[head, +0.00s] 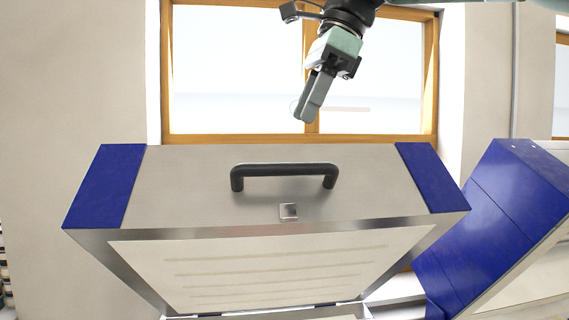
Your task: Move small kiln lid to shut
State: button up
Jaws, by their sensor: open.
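The small kiln lid (190,189) stands raised in the head view, silver with blue end panels. Its pale inner lining (240,268) faces me, and its hinge edge is at the bottom of the picture. A black bar handle (284,170) sits on its front face, with a small metal latch plate (289,211) below. My gripper (306,112) hangs above the lid, in front of the window, apart from the handle and empty. The fingers are seen nearly side-on, so the gap between them is hard to see. Most of the kiln body below is out of frame.
A second blue and silver kiln lid (490,225) stands tilted close on the right. A wood-framed window (240,70) is in the wall behind. The space between my gripper and the lid looks clear.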

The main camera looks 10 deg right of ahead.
aim_at(286, 164)
jog(key=x, duration=0.9)
jog(key=shift+f, duration=0.1)
grip_shut()
